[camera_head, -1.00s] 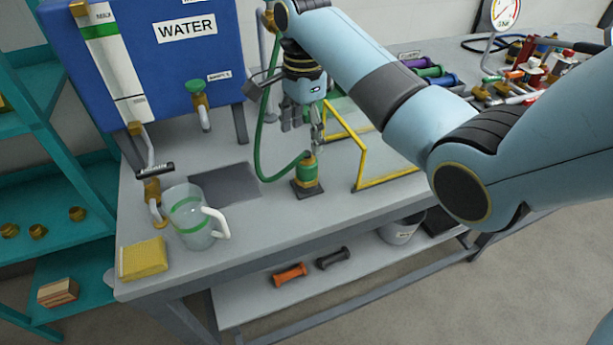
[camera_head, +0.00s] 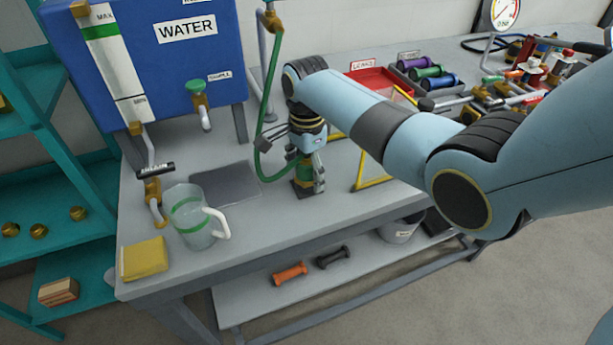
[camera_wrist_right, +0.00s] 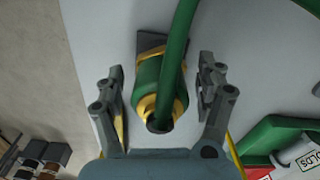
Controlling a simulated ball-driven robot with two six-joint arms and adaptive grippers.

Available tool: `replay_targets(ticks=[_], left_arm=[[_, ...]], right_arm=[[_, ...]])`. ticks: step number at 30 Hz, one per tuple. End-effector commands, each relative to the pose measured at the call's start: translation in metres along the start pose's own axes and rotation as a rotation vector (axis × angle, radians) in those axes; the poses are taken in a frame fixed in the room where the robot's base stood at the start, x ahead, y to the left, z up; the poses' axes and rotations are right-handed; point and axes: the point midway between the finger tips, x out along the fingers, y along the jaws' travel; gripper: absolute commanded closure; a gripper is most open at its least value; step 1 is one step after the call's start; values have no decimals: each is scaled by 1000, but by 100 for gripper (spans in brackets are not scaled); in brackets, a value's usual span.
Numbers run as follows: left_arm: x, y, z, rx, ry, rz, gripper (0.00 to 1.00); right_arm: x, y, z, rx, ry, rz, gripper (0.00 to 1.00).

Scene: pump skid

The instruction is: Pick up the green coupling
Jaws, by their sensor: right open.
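The green coupling (camera_head: 302,174) has brass-coloured bands and stands on a small dark block on the bench, with a green hose at its top. It also shows in the right wrist view (camera_wrist_right: 147,78), between my two fingers, with the hose crossing over it. My right gripper (camera_head: 309,168) is open and lowered over the coupling, one finger on each side. In the wrist view a gap shows between each finger and the coupling. My left gripper is not in view.
A yellow frame (camera_head: 371,183) stands close to the right of the gripper. The green hose (camera_head: 267,110) loops up at the left. A clear jug (camera_head: 191,230) and yellow sponge (camera_head: 143,259) sit at the bench's left front. A red tray (camera_head: 375,84) is behind.

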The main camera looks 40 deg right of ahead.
Motion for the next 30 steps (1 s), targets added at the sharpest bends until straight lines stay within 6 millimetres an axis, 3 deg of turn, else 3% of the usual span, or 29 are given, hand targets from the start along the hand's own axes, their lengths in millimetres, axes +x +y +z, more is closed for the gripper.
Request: replay_targets(ticks=[2,16,23,26,30], left_arm=[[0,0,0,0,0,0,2],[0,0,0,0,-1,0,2],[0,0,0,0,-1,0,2],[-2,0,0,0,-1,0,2],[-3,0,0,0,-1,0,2]], right_arm=[[0,0,0,0,0,0,34],[-1,0,0,0,0,0,94],[-3,0,0,0,0,-1,94],[-14,-1,0,0,1,-3,94],[-42,-2,-1,0,1,-5,94]])
